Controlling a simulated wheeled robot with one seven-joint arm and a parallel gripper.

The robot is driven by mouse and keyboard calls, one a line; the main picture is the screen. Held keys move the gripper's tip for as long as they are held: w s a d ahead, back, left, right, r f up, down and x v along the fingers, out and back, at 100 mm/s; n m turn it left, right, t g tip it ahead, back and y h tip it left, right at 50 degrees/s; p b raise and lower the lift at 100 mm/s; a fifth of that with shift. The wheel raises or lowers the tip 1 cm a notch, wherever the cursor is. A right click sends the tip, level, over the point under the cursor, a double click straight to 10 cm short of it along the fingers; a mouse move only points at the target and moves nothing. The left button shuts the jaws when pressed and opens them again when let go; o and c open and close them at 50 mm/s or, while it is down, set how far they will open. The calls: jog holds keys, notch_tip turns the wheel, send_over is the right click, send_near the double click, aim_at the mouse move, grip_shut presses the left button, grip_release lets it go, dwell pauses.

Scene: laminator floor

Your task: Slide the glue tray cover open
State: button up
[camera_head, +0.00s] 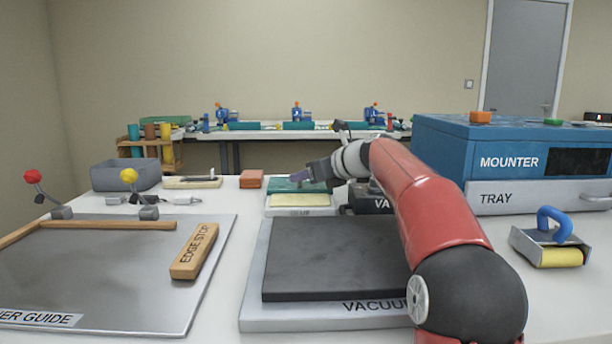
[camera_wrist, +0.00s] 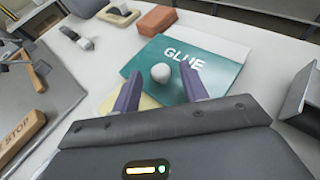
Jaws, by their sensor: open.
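In the head view the cover (camera_head: 287,185) sits behind the yellow surface (camera_head: 300,200) of the glue tray (camera_head: 300,211). My gripper (camera_wrist: 159,69) is open, its two purple fingers on either side of the knob in the wrist picture. Whether they touch it cannot be told. In the head view my gripper (camera_head: 303,176) is over the cover, and the knob is not clearly visible.
An orange-brown block (camera_head: 251,179) stands left of the tray. A dark vacuum plate (camera_head: 335,258) lies in front. A dark box (camera_head: 372,198) is close on the right, near the blue mounter (camera_head: 535,150). The edge stop (camera_head: 194,251) lies on the board at left.

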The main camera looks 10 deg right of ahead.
jog(key=v, duration=0.7)
jog(key=shift+r, duration=0.1)
